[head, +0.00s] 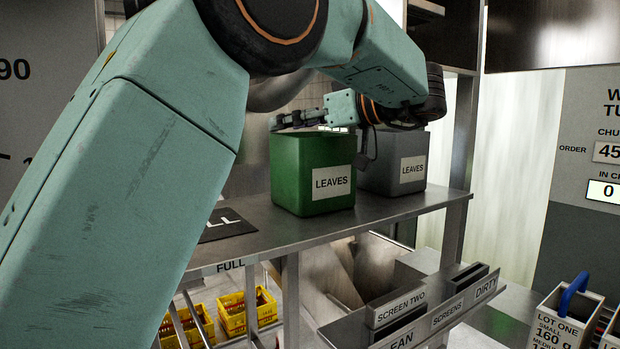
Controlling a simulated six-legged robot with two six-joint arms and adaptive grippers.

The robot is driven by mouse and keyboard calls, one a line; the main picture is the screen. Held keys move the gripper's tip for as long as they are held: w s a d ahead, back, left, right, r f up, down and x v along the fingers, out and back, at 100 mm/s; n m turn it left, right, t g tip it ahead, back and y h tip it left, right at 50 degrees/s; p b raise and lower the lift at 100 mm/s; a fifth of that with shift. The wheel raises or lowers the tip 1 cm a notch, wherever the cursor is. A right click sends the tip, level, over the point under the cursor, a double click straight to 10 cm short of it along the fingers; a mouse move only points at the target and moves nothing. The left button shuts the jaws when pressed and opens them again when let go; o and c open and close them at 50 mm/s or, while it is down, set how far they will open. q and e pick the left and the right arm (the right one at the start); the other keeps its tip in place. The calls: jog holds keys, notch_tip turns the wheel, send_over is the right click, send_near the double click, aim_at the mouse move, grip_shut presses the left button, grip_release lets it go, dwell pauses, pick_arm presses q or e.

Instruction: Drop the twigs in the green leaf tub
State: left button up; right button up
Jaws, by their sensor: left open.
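The green leaf tub (290,178), with a white "LEAVES" label, stands upright on a metal shelf. My left gripper (300,119) is open, with its dark fingers at the top of the green tub, partly in front of the rim. I cannot tell whether it touches the rim. A dark part of the gripper hangs beside the tub's right side. No twigs show, and the inside of the tub is hidden from this angle. My right gripper is not in view.
A grey tub (405,160), also labelled "LEAVES", stands just right of the green one. The metal shelf (370,212) has a dark mat (228,226) at left. Below are yellow crates (236,312) and labelled screen slots (398,308). A box marked "LOT ONE" (560,325) has a blue handle.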

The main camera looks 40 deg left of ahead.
pick_arm(q)
jog(key=v, duration=1)
jog(key=shift+w+f, duration=0.1)
jog(key=shift+w, duration=0.05)
jog(key=shift+w+d, duration=0.1)
jog(key=shift+d, duration=0.05)
jog(key=shift+f, duration=0.1)
